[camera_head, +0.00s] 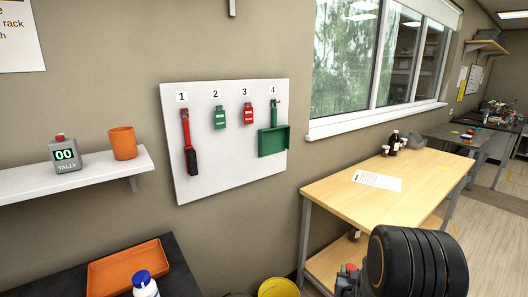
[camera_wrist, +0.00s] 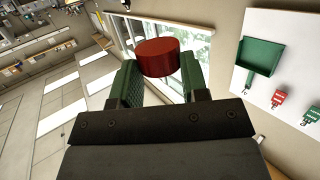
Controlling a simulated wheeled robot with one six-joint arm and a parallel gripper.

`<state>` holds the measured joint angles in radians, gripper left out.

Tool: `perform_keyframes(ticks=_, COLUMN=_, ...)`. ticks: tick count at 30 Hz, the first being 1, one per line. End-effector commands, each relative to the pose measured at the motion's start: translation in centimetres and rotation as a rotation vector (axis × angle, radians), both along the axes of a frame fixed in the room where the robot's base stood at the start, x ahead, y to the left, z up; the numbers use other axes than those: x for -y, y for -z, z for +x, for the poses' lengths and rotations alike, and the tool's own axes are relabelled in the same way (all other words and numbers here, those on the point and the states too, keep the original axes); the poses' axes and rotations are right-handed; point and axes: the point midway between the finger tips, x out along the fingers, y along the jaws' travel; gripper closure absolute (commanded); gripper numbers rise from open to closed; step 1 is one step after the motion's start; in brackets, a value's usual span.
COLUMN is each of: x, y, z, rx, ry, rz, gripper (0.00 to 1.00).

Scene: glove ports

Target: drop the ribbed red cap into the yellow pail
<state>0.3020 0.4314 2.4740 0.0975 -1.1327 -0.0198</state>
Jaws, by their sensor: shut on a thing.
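A red cap (camera_wrist: 158,57) is held between the two green finger pads of my gripper (camera_wrist: 160,78) in the wrist view. Its smooth-looking round top and side show; ribs cannot be made out at this size. The yellow pail (camera_head: 278,288) stands low at the bottom edge of the head view, left of the wooden table, and only its upper part shows. In the head view my arm fills the bottom right and hides most of my gripper, which is to the right of the pail. The pail is not seen in the wrist view.
A wooden table (camera_head: 330,193) with a paper sheet and dark bottles stands right of the pail. An orange tray (camera_head: 125,270) and a white bottle with a blue cap (camera_head: 145,284) are at the lower left. A tool board (camera_head: 225,165) hangs on the wall.

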Motion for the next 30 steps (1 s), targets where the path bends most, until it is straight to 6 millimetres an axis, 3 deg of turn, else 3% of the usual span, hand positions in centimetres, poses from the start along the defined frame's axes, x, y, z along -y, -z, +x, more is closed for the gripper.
perform_keyframes(ticks=1, x=-2.5, y=1.8, z=0.5, rx=-0.009, ry=-0.074, rz=0.001, gripper=0.80)
perform_keyframes(ticks=6, x=-8.6, y=5.8, z=1.0, rx=-0.006, ry=-0.250, rz=0.001, gripper=0.80)
perform_keyframes(ticks=12, x=-12.8, y=8.7, z=0.4, rx=-0.002, ry=-0.347, rz=-0.002, gripper=0.81)
perform_keyframes(ticks=18, x=-14.7, y=9.4, z=0.1, rx=0.002, ry=-0.390, rz=-0.003, gripper=0.81)
perform_keyframes(ticks=30, x=-14.8, y=9.9, z=-0.2, rx=-0.001, ry=-0.394, rz=-0.003, gripper=0.81)
